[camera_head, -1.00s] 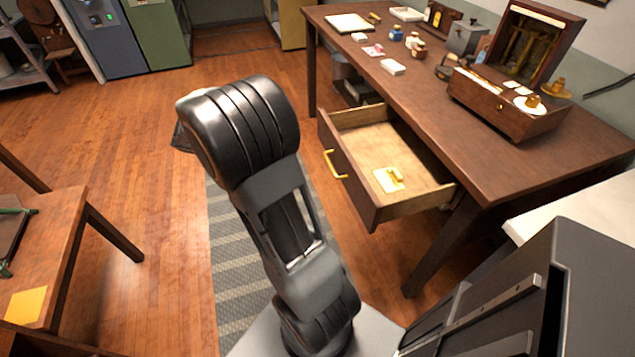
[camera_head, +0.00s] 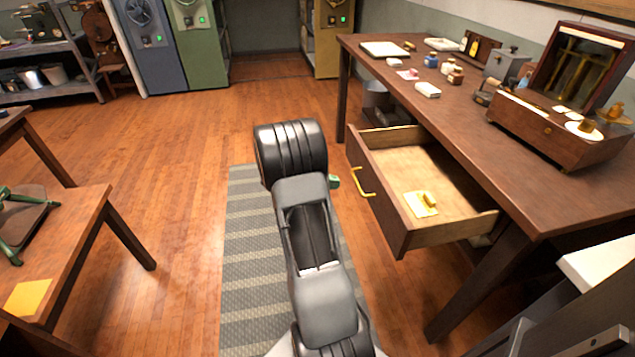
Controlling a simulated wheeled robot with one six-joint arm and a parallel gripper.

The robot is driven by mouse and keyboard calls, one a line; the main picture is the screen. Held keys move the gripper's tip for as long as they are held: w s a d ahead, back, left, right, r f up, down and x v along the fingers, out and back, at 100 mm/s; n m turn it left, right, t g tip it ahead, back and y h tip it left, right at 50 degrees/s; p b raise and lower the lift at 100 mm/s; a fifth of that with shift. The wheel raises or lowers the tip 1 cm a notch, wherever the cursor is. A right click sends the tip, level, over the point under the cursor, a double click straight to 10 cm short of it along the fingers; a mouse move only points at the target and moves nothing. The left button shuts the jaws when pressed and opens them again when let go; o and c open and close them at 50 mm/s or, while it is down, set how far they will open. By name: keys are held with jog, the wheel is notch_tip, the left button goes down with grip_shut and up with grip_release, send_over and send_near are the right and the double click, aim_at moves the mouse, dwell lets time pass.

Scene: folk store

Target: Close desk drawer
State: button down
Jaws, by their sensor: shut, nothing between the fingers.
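The desk drawer (camera_head: 377,209) is pulled far out of the dark wooden desk (camera_head: 505,135), towards the left. Its front carries a yellow handle (camera_head: 363,183). Inside it lies a small yellow object on a pale yellow pad (camera_head: 421,205). My arm rises in the middle of the view, left of the drawer front. My gripper cannot be made out; it seems hidden behind my arm. A small green piece shows at the arm's right edge, close to the handle; I cannot tell what it is.
On the desktop stand an open wooden box (camera_head: 548,135), small bottles (camera_head: 449,70) and papers. A second table (camera_head: 65,255) is at the left. A striped rug (camera_head: 255,260) lies under my arm. Open floor lies left of the rug.

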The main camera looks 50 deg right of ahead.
jog(key=s+d, duration=0.2)
jog(key=d, duration=0.1)
jog(key=shift+s+r, duration=0.1)
jog(key=shift+r, duration=0.3)
jog(key=shift+d, duration=0.1)
